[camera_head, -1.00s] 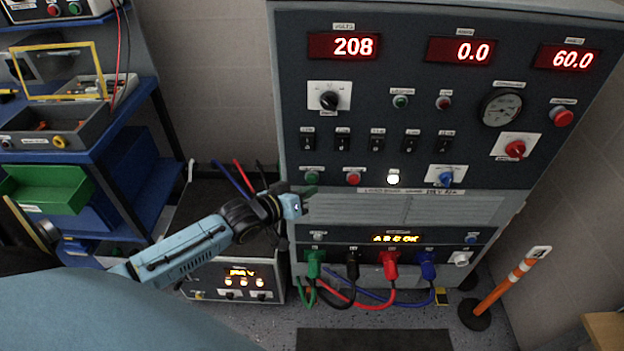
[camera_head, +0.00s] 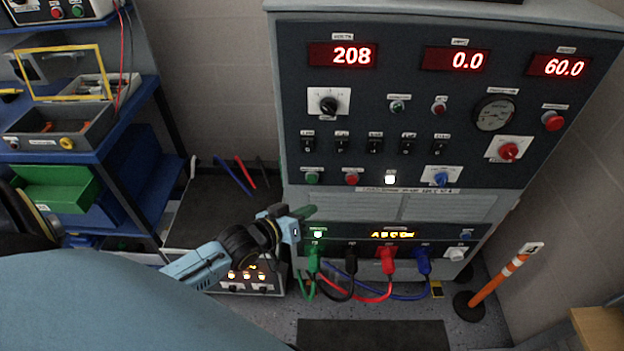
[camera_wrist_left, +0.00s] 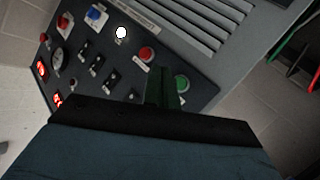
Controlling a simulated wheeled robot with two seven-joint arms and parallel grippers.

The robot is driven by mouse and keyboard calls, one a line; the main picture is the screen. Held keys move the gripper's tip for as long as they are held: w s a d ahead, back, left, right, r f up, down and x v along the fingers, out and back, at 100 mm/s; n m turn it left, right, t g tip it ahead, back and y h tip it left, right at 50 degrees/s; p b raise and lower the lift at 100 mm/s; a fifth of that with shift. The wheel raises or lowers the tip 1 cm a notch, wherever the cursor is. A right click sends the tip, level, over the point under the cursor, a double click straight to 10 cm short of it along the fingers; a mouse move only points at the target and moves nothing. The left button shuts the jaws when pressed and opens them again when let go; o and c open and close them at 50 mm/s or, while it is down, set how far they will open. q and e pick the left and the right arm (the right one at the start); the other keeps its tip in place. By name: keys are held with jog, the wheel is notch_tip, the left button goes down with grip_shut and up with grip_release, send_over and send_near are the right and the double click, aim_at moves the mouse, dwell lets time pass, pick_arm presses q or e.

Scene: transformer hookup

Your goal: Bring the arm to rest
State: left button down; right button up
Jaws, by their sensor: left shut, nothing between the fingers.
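My left arm comes in from the lower left in the head view. Its gripper (camera_head: 304,212) is shut and empty, with dark green fingertips. It hovers in front of the grey test cabinet (camera_head: 450,206), by the left end of the vent panel and above the green plug (camera_head: 313,258). Whether it touches the cabinet cannot be told. In the left wrist view the shut fingers (camera_wrist_left: 162,86) point toward the cabinet's button panel (camera_wrist_left: 107,55). My right gripper is not in view.
Black, red (camera_head: 387,262) and blue (camera_head: 423,262) plugs with cables sit beside the green plug. A smaller lit unit (camera_head: 247,277) stands low behind my arm. A blue shelf (camera_head: 130,115) is at left. An orange-white post (camera_head: 497,280) stands at right.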

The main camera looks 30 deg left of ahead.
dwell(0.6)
